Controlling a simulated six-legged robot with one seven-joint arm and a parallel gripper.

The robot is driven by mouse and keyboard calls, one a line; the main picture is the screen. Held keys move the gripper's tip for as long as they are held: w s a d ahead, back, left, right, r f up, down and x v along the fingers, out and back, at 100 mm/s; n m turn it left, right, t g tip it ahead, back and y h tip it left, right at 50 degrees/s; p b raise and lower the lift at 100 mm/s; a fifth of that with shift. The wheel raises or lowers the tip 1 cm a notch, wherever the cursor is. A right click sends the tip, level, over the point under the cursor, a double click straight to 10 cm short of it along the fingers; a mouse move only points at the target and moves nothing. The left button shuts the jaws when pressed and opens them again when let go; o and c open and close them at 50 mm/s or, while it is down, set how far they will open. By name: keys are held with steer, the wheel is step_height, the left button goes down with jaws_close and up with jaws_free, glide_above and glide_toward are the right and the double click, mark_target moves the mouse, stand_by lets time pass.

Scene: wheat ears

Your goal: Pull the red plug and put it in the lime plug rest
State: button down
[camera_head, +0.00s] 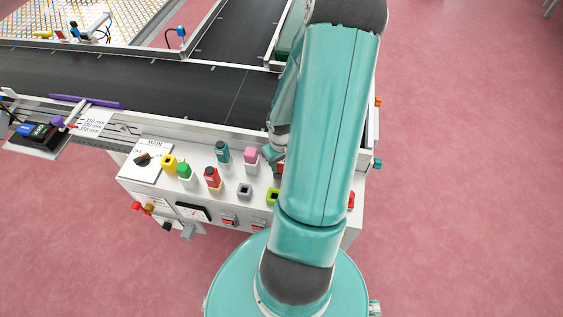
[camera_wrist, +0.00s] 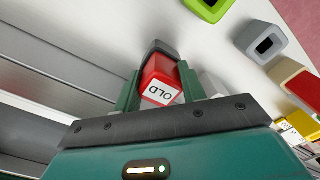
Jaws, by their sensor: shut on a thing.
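The red plug (camera_wrist: 163,77), with a white label reading OLD, is between the two green fingers of my gripper (camera_wrist: 160,86) in the wrist view. My gripper is shut on it. A dark grey piece (camera_wrist: 160,47) shows right behind the plug; I cannot tell whether the plug is still seated in it. The lime plug rest (camera_wrist: 207,7) is at the top of the wrist view, apart from the plug, and its opening looks empty. In the head view the lime rest (camera_head: 272,196) shows beside my arm, which hides most of the gripper and plug.
A grey rest (camera_head: 244,191) stands left of the lime one. Teal (camera_head: 222,152), pink (camera_head: 251,155), green (camera_head: 184,171), yellow (camera_head: 169,163) and another red piece (camera_head: 212,178) stand close by on the white panel. A black conveyor belt (camera_head: 180,85) runs behind.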

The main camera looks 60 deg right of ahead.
steer(key=shift+r, duration=0.6)
stand_by(0.3)
steer(key=c, duration=1.6)
jaws_free()
jaws_close()
steer(key=shift+r, duration=2.15)
